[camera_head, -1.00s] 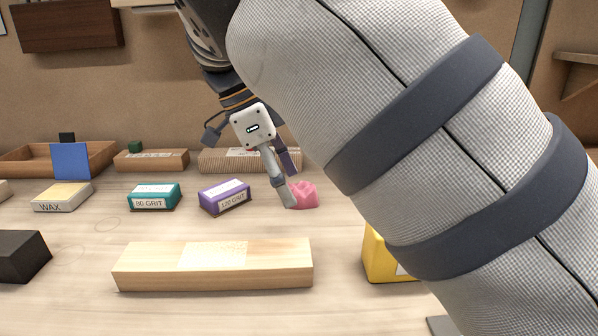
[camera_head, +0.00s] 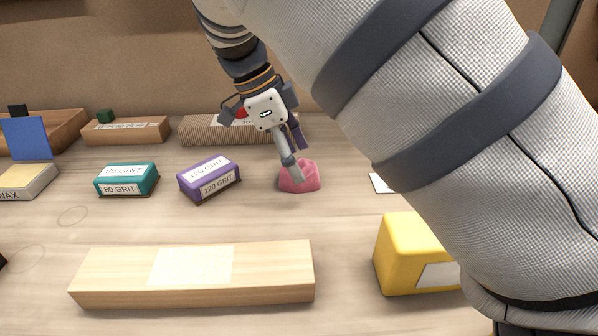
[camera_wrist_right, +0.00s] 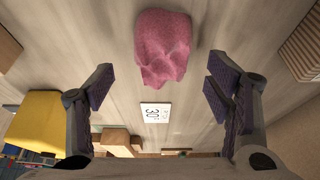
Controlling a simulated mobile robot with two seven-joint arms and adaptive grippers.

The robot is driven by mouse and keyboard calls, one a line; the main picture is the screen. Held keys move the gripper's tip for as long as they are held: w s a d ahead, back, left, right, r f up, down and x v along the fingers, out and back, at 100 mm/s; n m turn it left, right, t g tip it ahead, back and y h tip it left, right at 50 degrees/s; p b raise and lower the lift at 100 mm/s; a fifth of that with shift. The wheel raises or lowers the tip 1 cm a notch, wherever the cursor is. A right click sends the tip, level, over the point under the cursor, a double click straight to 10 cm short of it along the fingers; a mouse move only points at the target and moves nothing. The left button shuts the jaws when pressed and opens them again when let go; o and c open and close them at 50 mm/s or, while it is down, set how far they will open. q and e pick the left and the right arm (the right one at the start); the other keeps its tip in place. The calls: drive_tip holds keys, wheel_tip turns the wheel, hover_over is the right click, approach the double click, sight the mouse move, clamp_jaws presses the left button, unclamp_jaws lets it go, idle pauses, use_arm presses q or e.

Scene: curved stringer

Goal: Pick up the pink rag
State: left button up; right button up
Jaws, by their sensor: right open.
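The pink rag (camera_head: 301,176) is a small crumpled heap on the wooden bench, right of the purple 120 grit block. It also shows in the right wrist view (camera_wrist_right: 163,45), top centre, ahead of the fingertips. My right gripper (camera_head: 297,160) is open, pointing down at the rag; one finger overlaps it in the head view. Contact with the rag cannot be told. My left gripper is not in view.
The purple block (camera_head: 209,180) and teal block (camera_head: 127,180) lie left of the rag. A pale wood piece (camera_head: 195,275) lies in front, a yellow block (camera_head: 410,255) front right. A corrugated box (camera_head: 215,130) stands behind. My right arm covers the right side.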

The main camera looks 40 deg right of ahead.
drive_tip(key=x, duration=0.2)
drive_tip(key=shift+d+f, duration=0.1)
drive_tip(key=shift+f, duration=0.3)
drive_tip(key=c, duration=1.2)
drive_tip(key=shift+c, duration=0.2)
